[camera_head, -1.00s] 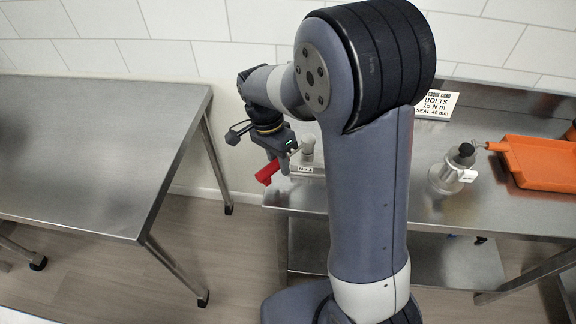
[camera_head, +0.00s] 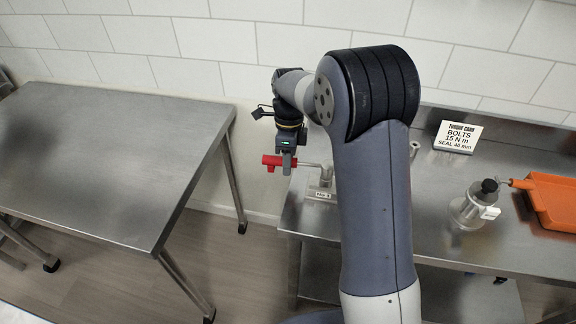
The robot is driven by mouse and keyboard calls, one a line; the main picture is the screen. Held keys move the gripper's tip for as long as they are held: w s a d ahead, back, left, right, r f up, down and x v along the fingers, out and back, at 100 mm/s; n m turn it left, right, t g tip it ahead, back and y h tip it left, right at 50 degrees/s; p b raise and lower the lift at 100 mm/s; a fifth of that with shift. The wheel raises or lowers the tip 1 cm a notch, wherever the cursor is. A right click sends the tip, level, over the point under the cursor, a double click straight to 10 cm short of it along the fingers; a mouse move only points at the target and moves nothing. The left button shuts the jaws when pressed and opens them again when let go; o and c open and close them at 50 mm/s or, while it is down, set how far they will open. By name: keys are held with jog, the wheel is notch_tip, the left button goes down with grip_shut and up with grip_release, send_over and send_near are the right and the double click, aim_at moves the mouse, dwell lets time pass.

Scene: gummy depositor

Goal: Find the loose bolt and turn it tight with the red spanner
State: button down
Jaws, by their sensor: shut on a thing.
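My gripper (camera_head: 287,166) is shut on the red spanner (camera_head: 271,162) near the left end of the right-hand bench. The spanner's red part sticks out to the left of the jaws. A thin grey shaft runs right from the jaws towards a small labelled metal fitting (camera_head: 322,194) on the bench. I cannot tell whether the shaft touches the fitting. A second metal post (camera_head: 414,148) shows just right of my arm. No bolt can be made out clearly, and my arm hides the bench between the fitting and this post.
The steel bench (camera_head: 430,215) carries a torque card (camera_head: 459,137) reading "BOLTS 15 N m, SEAL 40 mm". A metal vessel with a black knob (camera_head: 489,186) and an orange tray (camera_head: 557,200) stand at the right. An empty steel table (camera_head: 100,165) is at the left, with a floor gap between.

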jog(key=shift+r, duration=0.1)
jog(key=shift+r+p, duration=1.1)
jog(key=shift+r, duration=0.1)
jog(key=s+d+n+t+h, duration=0.2)
jog(key=s+d+n, duration=0.5)
jog(key=s+n, duration=0.5)
jog(key=n+h, duration=0.1)
jog(key=n, duration=0.4)
jog(key=shift+s, duration=0.2)
jog(key=shift+f, duration=0.1)
